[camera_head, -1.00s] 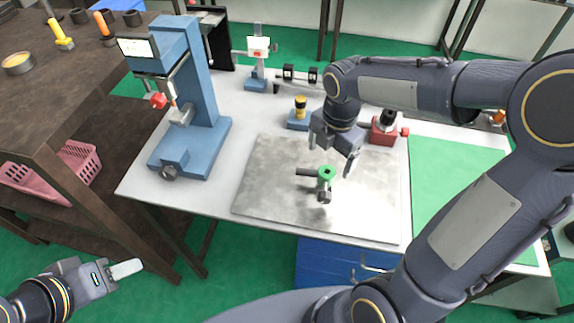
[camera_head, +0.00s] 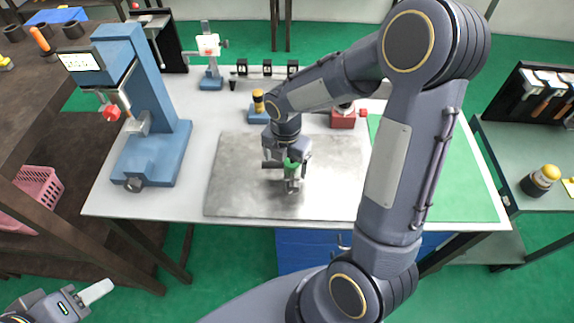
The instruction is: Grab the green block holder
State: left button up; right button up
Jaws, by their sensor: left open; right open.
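The green block holder (camera_head: 291,164) is a small dark tool with a green ring on top, standing on the grey metal plate (camera_head: 235,195). My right gripper (camera_head: 286,170) is lowered over it from behind, with its fingers beside the green ring. The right gripper is open; whether its fingers touch the holder cannot be told, as they partly hide it. My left gripper (camera_head: 95,292) is at the bottom left, away from the table, open and empty.
A blue press-like machine (camera_head: 155,150) stands at the left of the white table. A small blue block with a yellow top (camera_head: 258,101) and a red block (camera_head: 342,119) stand behind the plate. A green mat (camera_head: 455,180) lies at the right.

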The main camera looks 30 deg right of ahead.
jog(key=c, duration=1.7)
jog(key=shift+c, duration=0.6)
jog(key=shift+r, duration=0.1)
